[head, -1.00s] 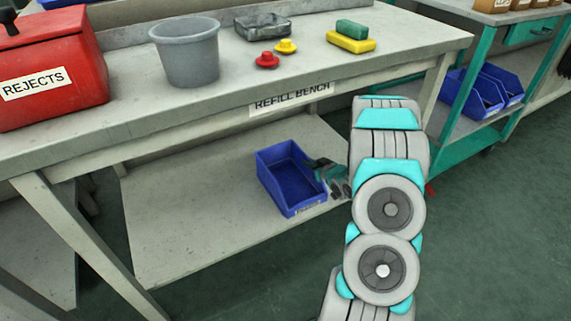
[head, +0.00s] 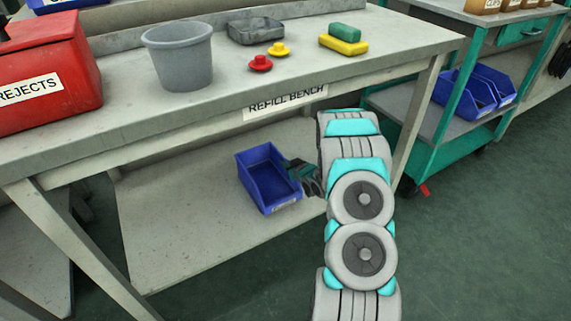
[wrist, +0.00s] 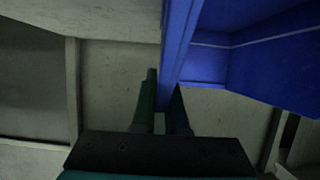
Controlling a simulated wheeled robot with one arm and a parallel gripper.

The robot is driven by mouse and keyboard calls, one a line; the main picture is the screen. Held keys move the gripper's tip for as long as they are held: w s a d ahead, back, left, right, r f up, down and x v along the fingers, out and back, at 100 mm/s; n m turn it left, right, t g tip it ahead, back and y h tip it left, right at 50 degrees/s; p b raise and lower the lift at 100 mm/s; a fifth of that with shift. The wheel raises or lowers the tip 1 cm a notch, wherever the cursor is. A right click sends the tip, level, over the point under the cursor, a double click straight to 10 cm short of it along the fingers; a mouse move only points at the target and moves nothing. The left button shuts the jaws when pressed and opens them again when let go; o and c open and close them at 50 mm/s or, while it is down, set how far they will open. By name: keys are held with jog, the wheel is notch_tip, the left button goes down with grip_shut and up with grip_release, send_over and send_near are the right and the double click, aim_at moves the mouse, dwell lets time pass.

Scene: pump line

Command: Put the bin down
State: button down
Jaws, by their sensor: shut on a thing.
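The blue bin (head: 262,190) is an open-topped tray with a pale label on its front. In the head view it is over the lower shelf (head: 165,230) of the refill bench, near the shelf's right part. My gripper (head: 298,174) reaches in from the right and is shut on the bin's right side wall. The wrist view shows the bin (wrist: 265,55) at the upper right, with its wall between the two fingers of my gripper (wrist: 165,100). I cannot tell whether the bin's base touches the shelf.
The bench top (head: 200,110) above holds a red rejects box (head: 50,80), a grey bucket (head: 180,60), a grey tray (head: 255,32), sponges and small knobs. A bench leg (head: 412,120) stands right of my arm. The shelf left of the bin is clear.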

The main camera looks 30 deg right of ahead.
jog(key=shift+f, duration=0.1)
jog(key=c, duration=0.9)
grip_release()
jog(key=shift+c, duration=0.2)
